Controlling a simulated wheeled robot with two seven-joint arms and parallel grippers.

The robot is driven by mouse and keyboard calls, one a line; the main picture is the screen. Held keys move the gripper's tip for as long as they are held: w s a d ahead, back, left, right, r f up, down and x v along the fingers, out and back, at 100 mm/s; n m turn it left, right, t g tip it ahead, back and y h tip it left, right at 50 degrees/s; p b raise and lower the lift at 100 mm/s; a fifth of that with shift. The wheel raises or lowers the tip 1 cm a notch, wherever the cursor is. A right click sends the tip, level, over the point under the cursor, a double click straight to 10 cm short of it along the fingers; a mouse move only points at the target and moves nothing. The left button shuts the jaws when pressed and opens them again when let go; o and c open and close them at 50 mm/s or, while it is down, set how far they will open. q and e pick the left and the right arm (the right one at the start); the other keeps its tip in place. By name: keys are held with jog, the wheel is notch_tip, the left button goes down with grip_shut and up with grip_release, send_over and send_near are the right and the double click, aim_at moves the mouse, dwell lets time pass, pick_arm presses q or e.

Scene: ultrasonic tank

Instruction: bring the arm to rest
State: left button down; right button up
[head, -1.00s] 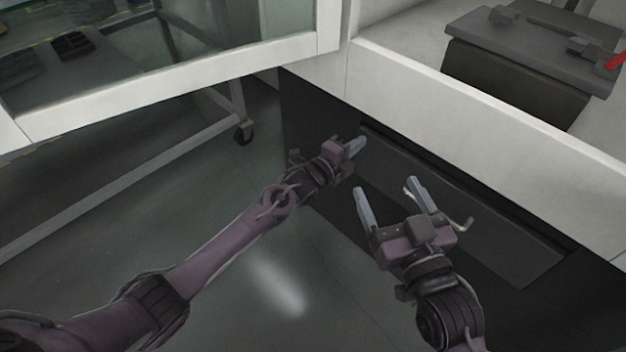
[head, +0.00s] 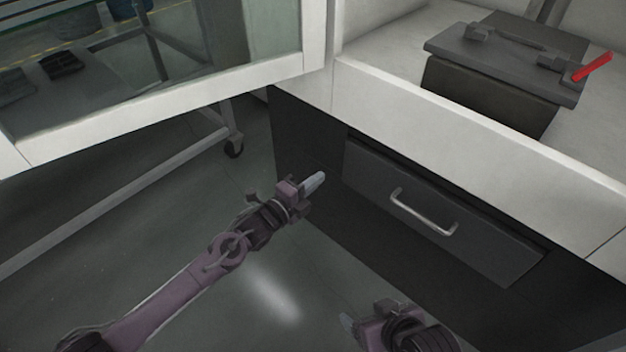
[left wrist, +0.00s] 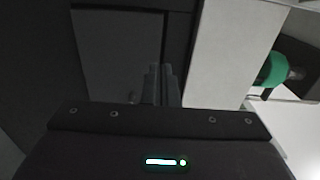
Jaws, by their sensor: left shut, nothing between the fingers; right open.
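My left gripper (head: 314,183) is shut and empty, out in front of the dark cabinet and left of the drawer. In the left wrist view its shut fingers (left wrist: 160,84) point toward the dark front. My right gripper (head: 352,322) is low at the bottom edge of the head view, partly cut off; one finger shows, apart from the cabinet. Both grippers are clear of the drawer handle (head: 424,212).
A dark drawer (head: 490,240) sits shut under the white counter edge (head: 450,125). A grey lidded tank (head: 490,92) with a red-handled lever (head: 592,67) stands behind that edge. A glass-fronted white frame (head: 170,92) hangs at upper left. A green object (left wrist: 275,70) shows in the wrist view.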

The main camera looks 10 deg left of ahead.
jog(key=shift+s+d+f, duration=0.1)
jog(key=shift+s+f, duration=0.2)
jog(key=shift+s, duration=0.1)
